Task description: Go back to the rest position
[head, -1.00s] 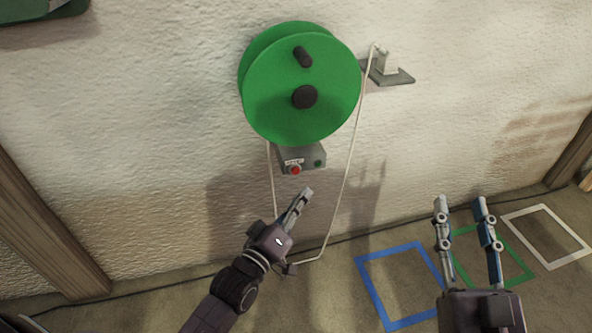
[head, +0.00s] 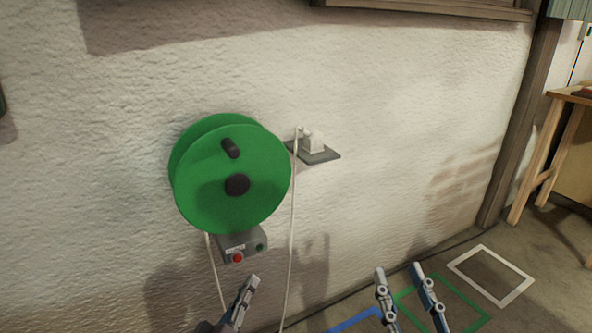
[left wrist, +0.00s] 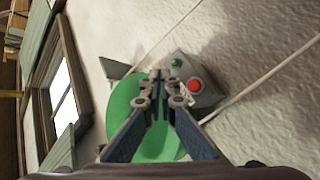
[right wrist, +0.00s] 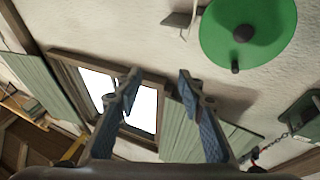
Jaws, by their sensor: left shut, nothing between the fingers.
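My left gripper (head: 249,285) is shut and empty in the head view, just below the grey control box (head: 243,245) with a red button (head: 237,258) and a green button. In the left wrist view, my left gripper (left wrist: 160,76) has its fingers together, with the box (left wrist: 195,82) beyond the tips. My right gripper (head: 398,269) is open and empty at the lower right of the head view. In the right wrist view, the right gripper (right wrist: 160,75) has its fingers well apart with nothing between them.
A green reel (head: 230,178) with a dark crank knob is mounted on the rough wall above the box. A pale cord runs from it past a small shelf (head: 318,156). Blue, green and white (head: 490,249) floor frames lie right. A wooden trestle (head: 545,170) stands at far right.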

